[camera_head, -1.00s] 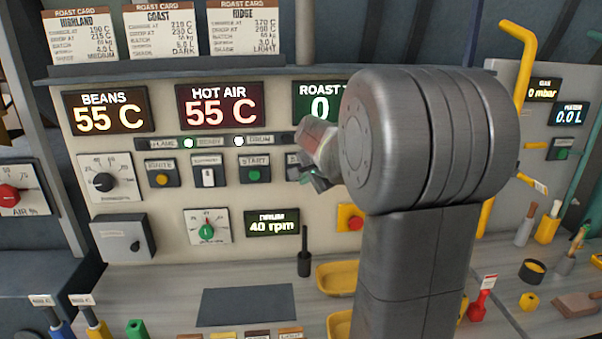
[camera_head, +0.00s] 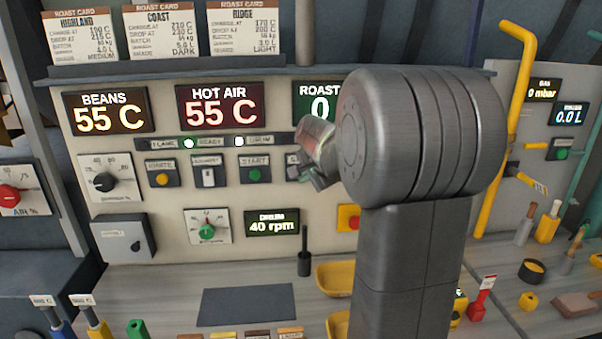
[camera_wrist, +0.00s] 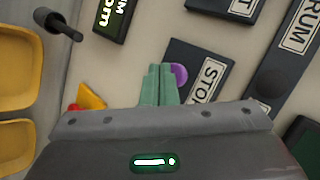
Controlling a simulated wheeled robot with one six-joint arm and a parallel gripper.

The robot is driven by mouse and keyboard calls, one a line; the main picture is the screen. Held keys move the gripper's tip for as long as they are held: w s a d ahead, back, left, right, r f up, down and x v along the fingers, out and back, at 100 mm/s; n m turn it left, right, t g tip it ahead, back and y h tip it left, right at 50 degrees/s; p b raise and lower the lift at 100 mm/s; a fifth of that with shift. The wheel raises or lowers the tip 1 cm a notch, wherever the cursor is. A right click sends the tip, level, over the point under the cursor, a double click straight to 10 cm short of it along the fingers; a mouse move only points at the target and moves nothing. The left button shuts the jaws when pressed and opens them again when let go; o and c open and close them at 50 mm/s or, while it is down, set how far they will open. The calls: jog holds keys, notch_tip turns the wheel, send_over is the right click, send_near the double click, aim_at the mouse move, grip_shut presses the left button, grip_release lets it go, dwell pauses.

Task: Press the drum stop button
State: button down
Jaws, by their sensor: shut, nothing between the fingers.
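The stop button (camera_wrist: 180,75) is a round purple cap on a dark plate (camera_wrist: 210,62) labelled "STO…", the rest of the label hidden. In the wrist view my gripper (camera_wrist: 160,70) has its green fingers together, their tips just left of the button and overlapping its edge. I cannot tell whether they touch it. In the head view my gripper (camera_head: 308,178) is in front of the plate's place, right of the green START button (camera_head: 254,175), and the stop button is hidden behind it. The DRUM label (camera_wrist: 300,30) has a dark round lamp (camera_wrist: 269,83) beside it.
A red button on a yellow plate (camera_head: 349,217) sits lower on the panel, partly behind my arm. The drum display (camera_head: 272,222) reads 40 rpm.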

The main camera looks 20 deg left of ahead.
jog(key=shift+w+a, duration=0.25)
jog(key=shift+w, duration=0.1)
dwell(0.5)
jog(key=shift+s+d, duration=0.5)
jog(key=shift+s, duration=0.3)
jog(key=s+d, duration=0.2)
jog(key=s, duration=0.1)
jog(key=s+d, duration=0.1)
jog(key=s, duration=0.1)
jog(key=shift+b, duration=0.4)
dwell(0.4)
